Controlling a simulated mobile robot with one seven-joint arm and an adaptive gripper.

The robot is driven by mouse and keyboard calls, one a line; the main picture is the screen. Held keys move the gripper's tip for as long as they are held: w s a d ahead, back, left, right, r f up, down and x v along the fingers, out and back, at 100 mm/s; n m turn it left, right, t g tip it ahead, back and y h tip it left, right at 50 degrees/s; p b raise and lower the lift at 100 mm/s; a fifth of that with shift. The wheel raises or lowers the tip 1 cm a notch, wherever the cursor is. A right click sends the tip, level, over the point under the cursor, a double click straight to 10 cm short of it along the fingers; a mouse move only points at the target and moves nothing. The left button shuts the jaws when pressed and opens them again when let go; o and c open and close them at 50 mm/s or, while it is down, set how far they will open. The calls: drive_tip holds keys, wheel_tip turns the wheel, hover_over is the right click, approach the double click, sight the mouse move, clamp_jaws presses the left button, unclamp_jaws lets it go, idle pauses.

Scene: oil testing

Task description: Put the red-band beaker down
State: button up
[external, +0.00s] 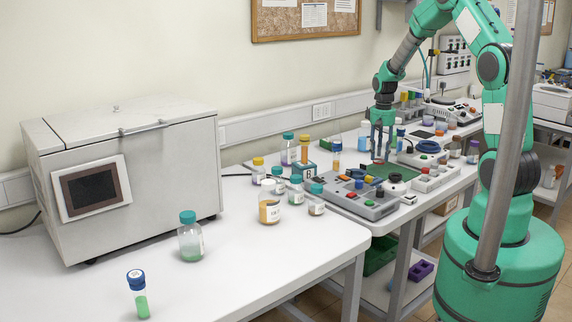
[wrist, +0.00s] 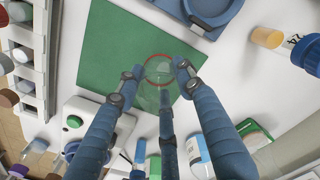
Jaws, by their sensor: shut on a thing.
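The red-band beaker (wrist: 158,72) is clear glass with a red ring, and it sits between the fingertips of my gripper (wrist: 157,78) in the wrist view. My gripper is shut on it. The beaker is over the green mat (wrist: 103,50), near the mat's edge; I cannot tell whether its base touches the mat. In the external view my gripper (external: 381,152) points down over the green mat (external: 396,170) on the far bench. The beaker is too small and too hidden by the fingers to make out clearly there.
A grey device with coloured knobs (external: 360,194) stands in front of the mat. A small white device with a black knob (external: 396,184) is close beside it. A blue tray (wrist: 200,12) and bottles (wrist: 195,150) surround the mat in the wrist view. Some bare mat shows beside the beaker.

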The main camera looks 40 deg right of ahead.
sight(377, 159)
drive_tip(key=shift+w+d, duration=0.3)
drive_tip(key=shift+w, duration=0.55)
drive_tip(key=shift+f, duration=0.1)
drive_tip(key=shift+f+b, duration=0.4)
drive_tip(key=shift+f, duration=1.3)
drive_tip(key=shift+f, duration=0.15)
drive_tip(key=o, duration=1.2)
drive_tip(key=shift+c, duration=0.2)
wheel_tip(377, 159, up, 12)
drive_tip(key=p, duration=0.1)
drive_tip(key=shift+p, duration=0.4)
